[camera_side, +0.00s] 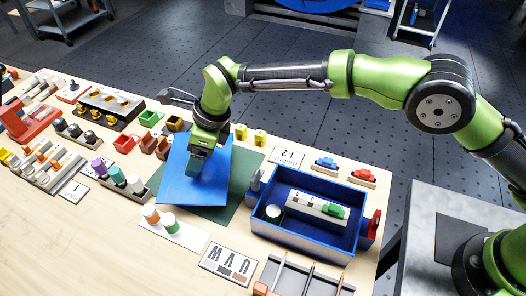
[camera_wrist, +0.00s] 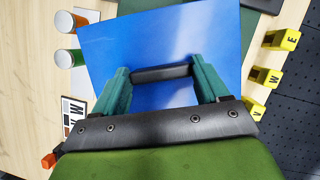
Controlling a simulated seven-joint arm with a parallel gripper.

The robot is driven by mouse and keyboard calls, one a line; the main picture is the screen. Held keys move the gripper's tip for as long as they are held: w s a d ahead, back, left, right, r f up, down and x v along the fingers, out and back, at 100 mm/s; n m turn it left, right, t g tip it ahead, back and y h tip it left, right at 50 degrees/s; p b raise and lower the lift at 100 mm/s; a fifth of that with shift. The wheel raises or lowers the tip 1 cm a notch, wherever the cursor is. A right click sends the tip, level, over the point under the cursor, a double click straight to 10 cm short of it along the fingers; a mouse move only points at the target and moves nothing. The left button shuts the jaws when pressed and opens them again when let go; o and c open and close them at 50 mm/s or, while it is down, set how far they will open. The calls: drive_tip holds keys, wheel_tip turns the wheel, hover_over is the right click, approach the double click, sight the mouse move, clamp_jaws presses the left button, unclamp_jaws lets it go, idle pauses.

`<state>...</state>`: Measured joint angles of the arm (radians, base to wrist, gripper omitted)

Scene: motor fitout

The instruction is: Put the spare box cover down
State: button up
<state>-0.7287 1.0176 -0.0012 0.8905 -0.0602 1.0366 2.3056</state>
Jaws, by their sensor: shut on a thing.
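The blue box cover (camera_side: 215,185) is a flat square panel, seen under my gripper (camera_side: 197,164) in the side view. In the wrist view, the teal fingers of my gripper (camera_wrist: 160,78) are shut on the dark bar handle (camera_wrist: 160,73) on top of the blue cover (camera_wrist: 120,45). The cover overlaps a dark green mat (camera_side: 243,178), whose right part stays visible. I cannot tell whether the cover touches the mat or hangs just above it. The open blue box (camera_side: 308,244) stands to the right, holding a pale block strip with a green piece and a round container.
Yellow lettered blocks (camera_side: 260,137) stand behind the mat. A white strip with orange and green-topped jars (camera_side: 173,228) lies in front of the cover. A lettered card (camera_side: 228,262) and a divided grey tray (camera_side: 300,281) lie at the front. Racks and parts crowd the left.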

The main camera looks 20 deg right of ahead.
drive_tip(key=shift+f, duration=1.7)
drive_tip(key=o, duration=1.4)
drive_tip(key=shift+f, duration=0.2)
